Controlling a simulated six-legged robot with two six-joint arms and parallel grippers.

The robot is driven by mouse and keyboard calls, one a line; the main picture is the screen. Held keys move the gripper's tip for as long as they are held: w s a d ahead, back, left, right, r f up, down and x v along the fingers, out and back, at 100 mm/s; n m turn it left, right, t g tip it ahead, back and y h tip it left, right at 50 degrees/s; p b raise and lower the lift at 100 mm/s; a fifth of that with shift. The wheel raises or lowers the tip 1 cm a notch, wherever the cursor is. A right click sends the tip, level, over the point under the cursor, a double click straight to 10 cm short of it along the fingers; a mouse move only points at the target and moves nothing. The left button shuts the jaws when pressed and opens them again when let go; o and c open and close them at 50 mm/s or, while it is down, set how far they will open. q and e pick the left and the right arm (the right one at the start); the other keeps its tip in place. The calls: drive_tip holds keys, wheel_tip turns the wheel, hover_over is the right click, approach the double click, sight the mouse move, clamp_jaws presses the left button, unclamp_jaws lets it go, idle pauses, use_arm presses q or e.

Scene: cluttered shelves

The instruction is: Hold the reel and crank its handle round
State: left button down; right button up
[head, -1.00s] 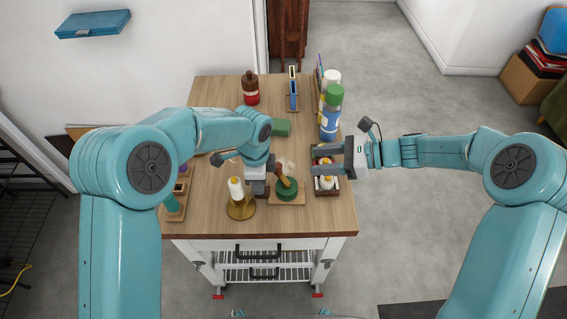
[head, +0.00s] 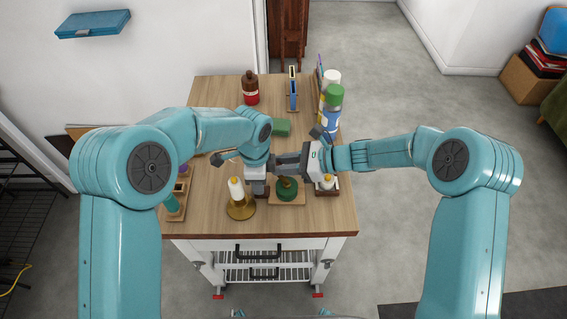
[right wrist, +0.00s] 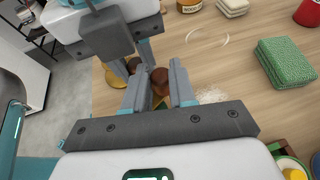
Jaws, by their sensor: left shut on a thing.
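My left gripper (head: 258,185) is shut low over the worktop. The thing in its jaws is mostly hidden, with a dark brown part (head: 262,191) showing below; I take this to be the reel. In the right wrist view, a dark brown round part (right wrist: 133,65) shows beneath my left gripper. My right gripper (head: 282,165) has its fingers pointing left, close to the left one. In its wrist view, a reddish-brown knob (right wrist: 160,76) lies between the open fingers (right wrist: 160,88); I cannot tell whether they touch it, or whether it is the reel's handle.

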clamp_jaws()
drive_tip(key=shift+s+a+n+g, duration=0.1)
drive_tip(key=shift+a+n+g, duration=0.1)
drive_tip(key=shift+n+g, duration=0.7)
drive_tip(key=shift+s+a+n+g, duration=0.1)
drive_tip(key=shift+a+n+g, duration=0.05)
drive_tip(key=shift+n+g, duration=0.7)
drive_tip(key=o, duration=0.6)
unclamp_jaws()
drive_tip(key=shift+m, duration=0.25)
drive_tip(key=v, duration=1.2)
drive_tip(key=shift+w+f, duration=0.1)
